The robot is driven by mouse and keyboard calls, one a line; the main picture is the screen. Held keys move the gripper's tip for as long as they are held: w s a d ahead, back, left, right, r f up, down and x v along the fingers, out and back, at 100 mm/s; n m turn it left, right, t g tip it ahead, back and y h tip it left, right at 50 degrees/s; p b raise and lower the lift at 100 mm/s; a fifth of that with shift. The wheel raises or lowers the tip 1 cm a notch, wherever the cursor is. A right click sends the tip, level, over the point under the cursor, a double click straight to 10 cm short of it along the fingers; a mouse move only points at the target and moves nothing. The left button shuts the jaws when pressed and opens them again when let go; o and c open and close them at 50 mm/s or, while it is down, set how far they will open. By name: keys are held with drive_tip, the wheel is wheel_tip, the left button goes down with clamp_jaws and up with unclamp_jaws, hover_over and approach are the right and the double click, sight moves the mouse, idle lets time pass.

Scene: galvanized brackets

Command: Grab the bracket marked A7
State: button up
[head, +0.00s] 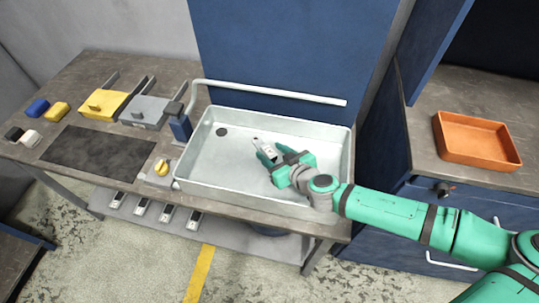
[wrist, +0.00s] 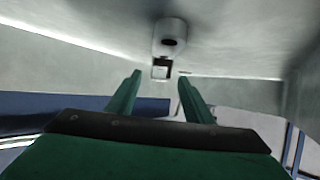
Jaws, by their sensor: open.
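A small grey bracket (head: 261,147) with a pale face and a dark patch is in the white sink basin (head: 205,165), right at my fingertips. Its marking is too small to read. My gripper (head: 271,156) is open inside the basin, with its green fingers pointing at the bracket. In the wrist view the bracket (wrist: 170,35) shows a rounded end with a dark hole and a small square part, ahead of and between my open fingertips (wrist: 160,76). I cannot tell whether the fingers touch it. Several similar brackets (head: 140,208) lie on the lower shelf, their marks also unreadable.
The basin walls surround my gripper, and a pale pipe (head: 270,92) runs behind. A blue fixture (head: 180,127) and yellow knob (head: 161,168) stand left of it. A dark mat (head: 95,151) lies on the bench. An orange tray (head: 477,140) sits on the right counter.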

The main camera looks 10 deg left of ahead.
sight(263, 146)
drive_tip(key=shift+x, duration=3.15)
drive_tip(key=shift+f, duration=0.1)
clamp_jaws()
